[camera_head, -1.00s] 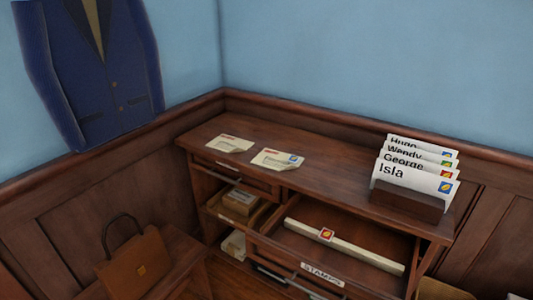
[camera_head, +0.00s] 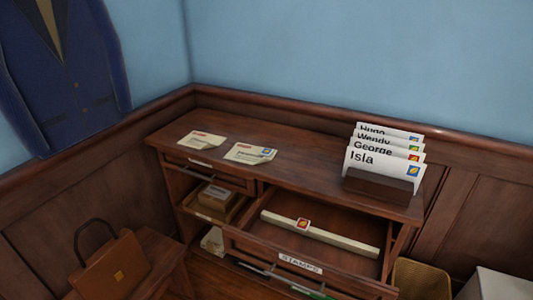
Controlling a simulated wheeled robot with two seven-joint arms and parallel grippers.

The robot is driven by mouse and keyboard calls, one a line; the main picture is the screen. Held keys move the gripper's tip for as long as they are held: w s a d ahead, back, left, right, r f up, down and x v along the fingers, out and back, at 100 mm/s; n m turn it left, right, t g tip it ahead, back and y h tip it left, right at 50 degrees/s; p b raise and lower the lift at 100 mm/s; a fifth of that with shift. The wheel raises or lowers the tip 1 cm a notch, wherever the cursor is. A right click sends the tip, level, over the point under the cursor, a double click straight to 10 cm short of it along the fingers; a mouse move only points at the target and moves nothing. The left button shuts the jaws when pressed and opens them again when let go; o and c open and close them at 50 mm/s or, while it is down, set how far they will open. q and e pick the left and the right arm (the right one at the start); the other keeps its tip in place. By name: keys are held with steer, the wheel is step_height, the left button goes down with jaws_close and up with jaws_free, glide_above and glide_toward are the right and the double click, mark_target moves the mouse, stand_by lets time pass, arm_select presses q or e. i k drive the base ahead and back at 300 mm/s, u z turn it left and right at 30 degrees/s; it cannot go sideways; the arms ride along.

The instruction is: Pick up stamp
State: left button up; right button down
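A small red stamp (camera_head: 303,224) with a pale border lies on a long whitish strip (camera_head: 340,239) inside the open drawer. The drawer front bears a label reading STAMPS (camera_head: 300,262). The drawer is pulled out of the wooden desk (camera_head: 290,167). Neither of my grippers is in view.
Two envelopes (camera_head: 202,140) (camera_head: 250,153) lie on the desk top. A wooden holder (camera_head: 380,186) with several named letters (camera_head: 383,165) stands at the right. Small boxes (camera_head: 217,196) sit in a left compartment. A brown bag (camera_head: 112,266) stands at lower left. A yellowish bin (camera_head: 414,276) is at lower right.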

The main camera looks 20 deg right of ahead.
mark_target(302, 224)
steer(key=u, duration=0.35)
steer(key=k, duration=0.45)
steer(key=u, duration=0.9)
steer(key=k, duration=0.75)
steer(key=u, duration=0.35)
steer(key=i, duration=1.95)
steer(key=z, duration=1.95)
steer(key=i, duration=0.8)
steer(key=z, duration=0.8)
